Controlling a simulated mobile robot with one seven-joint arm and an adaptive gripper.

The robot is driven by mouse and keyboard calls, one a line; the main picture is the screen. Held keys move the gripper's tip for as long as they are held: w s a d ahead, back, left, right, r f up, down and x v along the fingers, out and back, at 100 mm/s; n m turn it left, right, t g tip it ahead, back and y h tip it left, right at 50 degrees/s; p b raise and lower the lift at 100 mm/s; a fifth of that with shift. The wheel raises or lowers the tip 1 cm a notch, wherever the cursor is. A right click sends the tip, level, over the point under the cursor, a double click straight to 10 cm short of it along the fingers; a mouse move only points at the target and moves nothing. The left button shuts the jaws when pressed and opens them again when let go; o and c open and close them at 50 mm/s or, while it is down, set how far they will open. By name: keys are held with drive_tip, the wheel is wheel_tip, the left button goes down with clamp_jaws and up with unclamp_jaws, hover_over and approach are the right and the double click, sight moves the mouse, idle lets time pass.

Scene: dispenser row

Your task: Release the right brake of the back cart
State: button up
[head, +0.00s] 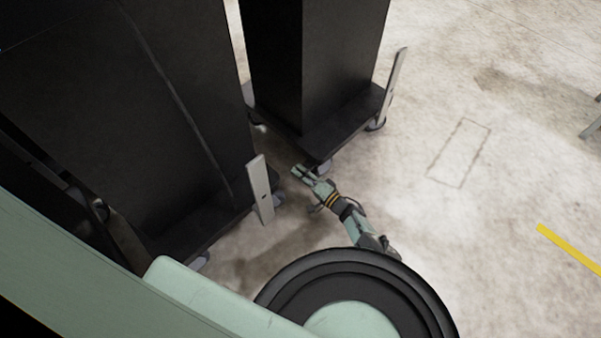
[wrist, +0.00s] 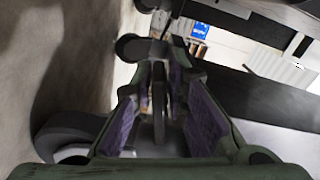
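A black cart (head: 318,135) with a tall dark cabinet on it stands at the top centre of the head view, farther off than the large one at left. A grey caster (head: 325,167) shows under its near corner. My gripper (head: 299,172) is low by that corner, just left of the caster. In the wrist view my gripper (wrist: 163,85) has its purple-padded fingers apart. A dark narrow piece stands between them; I cannot tell whether it is a brake pedal. A caster wheel (wrist: 72,135) lies left of the fingers. No brake is clearly visible.
A larger black cabinet (head: 110,110) on a cart fills the left, with a pale upright plate (head: 260,188) at its corner. Another pale plate (head: 395,75) rises from the farther cart. The concrete floor (head: 480,100) at right is open, with a yellow line (head: 570,249).

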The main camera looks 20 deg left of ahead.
clamp_jaws()
idle(0.4)
wheel_tip(320, 180, up, 2)
drive_tip(key=m+p, duration=0.2)
drive_tip(key=m, duration=0.1)
drive_tip(key=shift+s, duration=0.1)
drive_tip(key=shift+r+m+p, duration=0.2)
drive_tip(key=shift+r+m, duration=0.05)
drive_tip(key=shift+m, duration=0.4)
drive_tip(key=shift+r+m+p, duration=0.2)
drive_tip(key=shift+m, duration=0.45)
drive_tip(key=shift+o, duration=2.2)
unclamp_jaws()
